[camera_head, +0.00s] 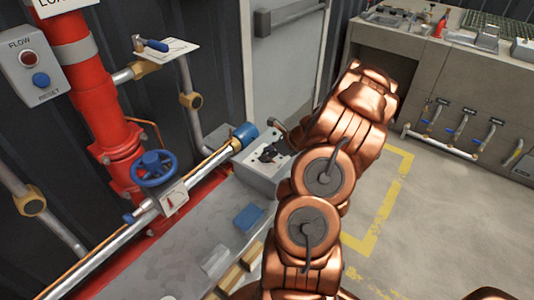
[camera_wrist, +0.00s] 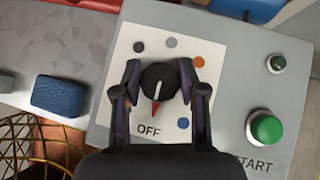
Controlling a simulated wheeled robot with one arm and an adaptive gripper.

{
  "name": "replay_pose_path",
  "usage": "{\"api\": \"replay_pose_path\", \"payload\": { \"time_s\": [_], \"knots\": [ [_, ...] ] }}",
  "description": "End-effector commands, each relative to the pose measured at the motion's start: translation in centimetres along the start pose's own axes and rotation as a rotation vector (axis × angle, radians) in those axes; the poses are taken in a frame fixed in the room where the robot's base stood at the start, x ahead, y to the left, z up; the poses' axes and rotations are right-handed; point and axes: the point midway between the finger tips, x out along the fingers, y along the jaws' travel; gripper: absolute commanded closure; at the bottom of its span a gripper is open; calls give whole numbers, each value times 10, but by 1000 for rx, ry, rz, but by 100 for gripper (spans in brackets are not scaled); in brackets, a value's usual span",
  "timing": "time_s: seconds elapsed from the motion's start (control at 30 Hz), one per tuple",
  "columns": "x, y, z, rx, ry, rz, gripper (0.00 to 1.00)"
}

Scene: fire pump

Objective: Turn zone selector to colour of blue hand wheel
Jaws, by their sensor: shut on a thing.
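The zone selector is a black knob (camera_wrist: 160,83) on a white plate, seen in the wrist view. Its red pointer aims down, slightly left, at the OFF label (camera_wrist: 149,131). Around it are a dark slate dot (camera_wrist: 139,47), a grey dot (camera_wrist: 170,42), an orange dot (camera_wrist: 198,62) and a blue dot (camera_wrist: 183,124). My gripper (camera_wrist: 160,80) has one finger on each side of the knob and is shut on it. The blue hand wheel (camera_head: 155,168) is on the red pipe in the head view. My arm partly hides the grey control box (camera_head: 256,177).
The control box also bears a large green START button (camera_wrist: 267,129) and a small green lamp (camera_wrist: 276,63). A blue block (camera_head: 248,217) lies beside it. A silver pipe with a blue end (camera_head: 244,135) runs close by. Open floor (camera_head: 440,210) lies to the right.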

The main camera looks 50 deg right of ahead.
Motion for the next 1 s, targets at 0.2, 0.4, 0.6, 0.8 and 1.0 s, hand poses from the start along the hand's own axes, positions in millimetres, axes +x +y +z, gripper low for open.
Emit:
{"api": "replay_pose_path", "payload": {
  "time_s": [0.2,0.4,0.6,0.8,1.0],
  "knots": [
    [-2,-1,2,-65,1,65,93],
    [-2,-1,2,-173,1,172,93],
    [0,-1,1,-289,1,288,93],
    [2,-1,-1,-389,1,391,93],
    [1,0,0,-468,1,469,93]
  ]
}}
